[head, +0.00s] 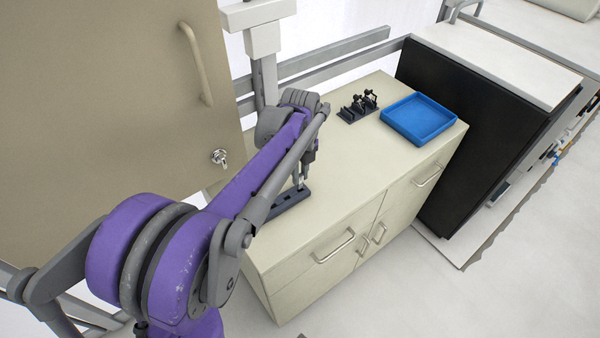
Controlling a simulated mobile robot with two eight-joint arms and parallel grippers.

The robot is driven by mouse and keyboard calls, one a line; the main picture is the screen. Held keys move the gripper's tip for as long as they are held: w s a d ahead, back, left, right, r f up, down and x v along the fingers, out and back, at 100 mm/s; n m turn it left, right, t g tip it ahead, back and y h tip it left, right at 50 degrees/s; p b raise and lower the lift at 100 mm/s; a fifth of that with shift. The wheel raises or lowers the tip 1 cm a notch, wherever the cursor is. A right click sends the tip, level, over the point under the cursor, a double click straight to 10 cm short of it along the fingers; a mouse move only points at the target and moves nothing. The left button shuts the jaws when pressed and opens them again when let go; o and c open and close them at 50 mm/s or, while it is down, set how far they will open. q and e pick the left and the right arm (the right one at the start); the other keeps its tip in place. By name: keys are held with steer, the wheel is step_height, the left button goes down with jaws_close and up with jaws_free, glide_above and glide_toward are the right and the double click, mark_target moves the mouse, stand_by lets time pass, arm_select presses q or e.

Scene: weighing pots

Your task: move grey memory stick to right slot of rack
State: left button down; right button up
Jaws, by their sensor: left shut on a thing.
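A low, dark rack (289,201) lies on the near left part of the cabinet top, partly hidden behind my left arm. My left gripper (303,181) points down over the far right end of this rack. It is shut on a small greyish thing, which looks like the grey memory stick, mostly hidden by the fingers. I cannot tell whether the stick is in a slot or just above the rack. The slots are too small and too covered to make out clearly. My right gripper is not in view.
The beige cabinet top (352,160) is bare between the rack and the back. A black holder with several small upright parts (358,105) stands at the back. A blue tray (420,119) sits at the back right. A large beige cupboard door (110,100) stands at left.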

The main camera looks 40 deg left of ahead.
arm_select(q)
steer(key=shift+f+b, duration=0.75)
steer(key=shift+f, duration=0.4)
stand_by(0.4)
steer(key=c, duration=0.7)
jaws_free()
step_height(320, 180, up, 11)
steer(key=shift+f+p, duration=0.1)
steer(key=shift+p, duration=0.65)
